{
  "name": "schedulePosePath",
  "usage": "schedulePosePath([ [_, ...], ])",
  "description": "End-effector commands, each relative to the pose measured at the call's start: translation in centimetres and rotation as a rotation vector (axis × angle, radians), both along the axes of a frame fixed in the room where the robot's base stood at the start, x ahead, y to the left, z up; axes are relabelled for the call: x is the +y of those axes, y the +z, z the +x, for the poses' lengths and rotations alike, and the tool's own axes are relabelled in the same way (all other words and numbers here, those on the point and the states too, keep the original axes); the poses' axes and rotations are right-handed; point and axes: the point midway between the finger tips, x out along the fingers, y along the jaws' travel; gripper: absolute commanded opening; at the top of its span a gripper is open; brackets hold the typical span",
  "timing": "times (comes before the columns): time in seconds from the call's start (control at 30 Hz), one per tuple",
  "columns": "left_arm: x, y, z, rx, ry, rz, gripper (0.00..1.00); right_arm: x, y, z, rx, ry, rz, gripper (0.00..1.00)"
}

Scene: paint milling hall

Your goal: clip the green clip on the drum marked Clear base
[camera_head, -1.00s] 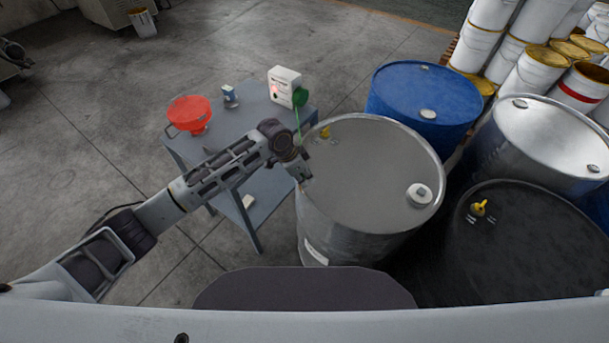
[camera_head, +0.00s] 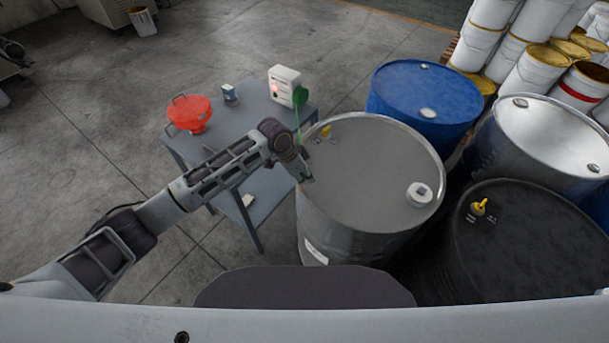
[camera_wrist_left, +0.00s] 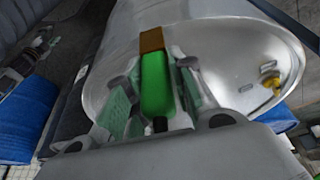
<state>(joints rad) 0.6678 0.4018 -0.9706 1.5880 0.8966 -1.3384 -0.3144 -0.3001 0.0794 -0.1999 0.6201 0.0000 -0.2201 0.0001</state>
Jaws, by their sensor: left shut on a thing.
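The green clip (camera_wrist_left: 157,84), with a brown tip, is between the fingers of my left gripper (camera_wrist_left: 150,95) in the left wrist view. The gripper is shut on it. The brown tip overlaps the rim of a grey steel drum (camera_wrist_left: 225,55) in the picture; I cannot tell if it touches. In the head view my left gripper (camera_head: 306,178) is at the left rim of this drum (camera_head: 370,165), and the clip is hidden. A pale label (camera_head: 316,252) is on the drum's side, too small to read. My right gripper is not in view.
Blue (camera_head: 425,95), black (camera_head: 520,245) and silver (camera_head: 545,135) drums crowd the right.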

Motion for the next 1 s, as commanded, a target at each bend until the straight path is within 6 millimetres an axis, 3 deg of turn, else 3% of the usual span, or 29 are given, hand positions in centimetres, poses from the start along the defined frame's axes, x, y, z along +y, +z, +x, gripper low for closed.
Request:
schedulePosePath([
  [1.0,0.0,-1.5,0.0,0.0,0.0,0.0,0.0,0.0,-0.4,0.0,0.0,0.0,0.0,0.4],
])
